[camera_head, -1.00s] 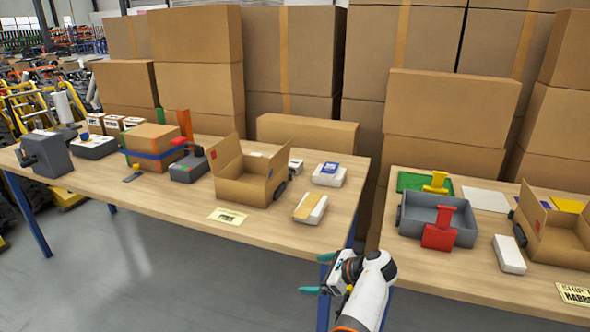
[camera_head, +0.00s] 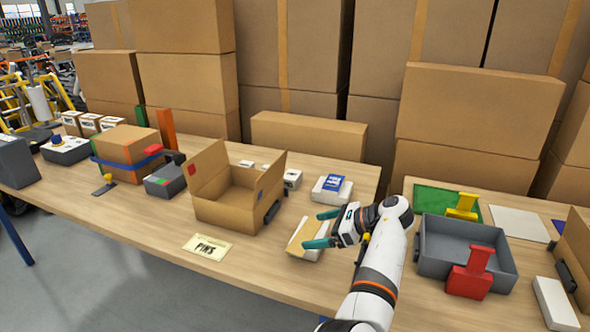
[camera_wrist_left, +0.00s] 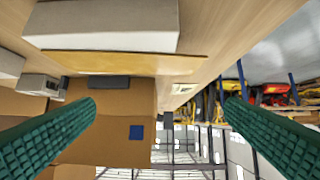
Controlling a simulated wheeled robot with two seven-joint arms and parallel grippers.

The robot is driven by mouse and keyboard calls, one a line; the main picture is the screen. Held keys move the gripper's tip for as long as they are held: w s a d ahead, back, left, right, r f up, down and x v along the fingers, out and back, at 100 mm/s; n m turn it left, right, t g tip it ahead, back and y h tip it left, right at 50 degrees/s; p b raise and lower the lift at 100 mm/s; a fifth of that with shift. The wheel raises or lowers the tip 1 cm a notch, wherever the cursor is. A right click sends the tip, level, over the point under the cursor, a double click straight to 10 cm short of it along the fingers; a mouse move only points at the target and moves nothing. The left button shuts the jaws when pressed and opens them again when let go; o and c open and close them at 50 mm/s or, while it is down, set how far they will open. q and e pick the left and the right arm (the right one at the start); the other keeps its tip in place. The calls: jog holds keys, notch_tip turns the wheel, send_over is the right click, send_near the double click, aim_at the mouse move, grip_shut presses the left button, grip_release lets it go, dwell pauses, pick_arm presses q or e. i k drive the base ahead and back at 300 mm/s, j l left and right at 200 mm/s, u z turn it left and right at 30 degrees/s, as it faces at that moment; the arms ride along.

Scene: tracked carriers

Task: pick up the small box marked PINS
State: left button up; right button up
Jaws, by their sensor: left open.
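A card reading PINS (camera_head: 206,247) lies flat on the left table in front of an open cardboard box (camera_head: 228,210). I cannot make out a small box with PINS on it. Three small labelled boxes (camera_head: 89,124) stand at the far left back, their lettering too small to read. Small white boxes (camera_head: 292,180) stand behind the open box, partly hidden.
A white box with a blue label (camera_head: 331,190) lies behind my gripper. A grey device (camera_head: 164,182) and a strapped carton (camera_head: 128,147) stand left of the open box. A grey tray (camera_head: 450,262) is on the right table. Large cartons stand behind the tables.

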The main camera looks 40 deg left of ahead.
aim_at(293, 178)
jog(key=i+j, duration=0.85)
jog(key=i, duration=0.1)
